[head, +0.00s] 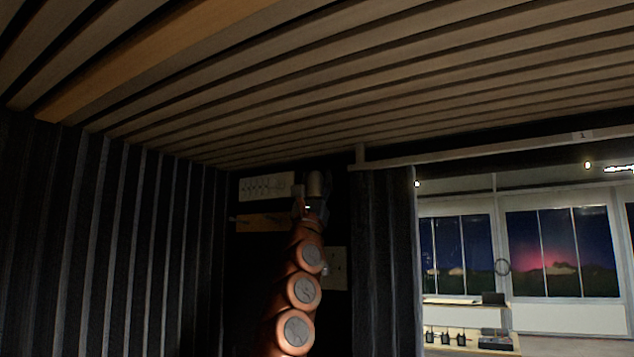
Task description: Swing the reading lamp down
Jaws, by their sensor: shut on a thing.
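My orange arm reaches up and away to the dark back wall. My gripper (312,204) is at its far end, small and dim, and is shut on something. A short grey-brown cylinder (316,184), which looks like the head of the reading lamp, stands upright between or just beyond the fingers. The exact contact, the lamp's mount and any lamp arm are hidden by my gripper or lost in the dark.
A pale panel with small marks (266,187) is on the wall left of my gripper, above a wooden strip (262,222). Another plate (335,268) is partly behind my arm. A dark curtain (385,260) hangs to the right. The slatted ceiling (330,90) is close above.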

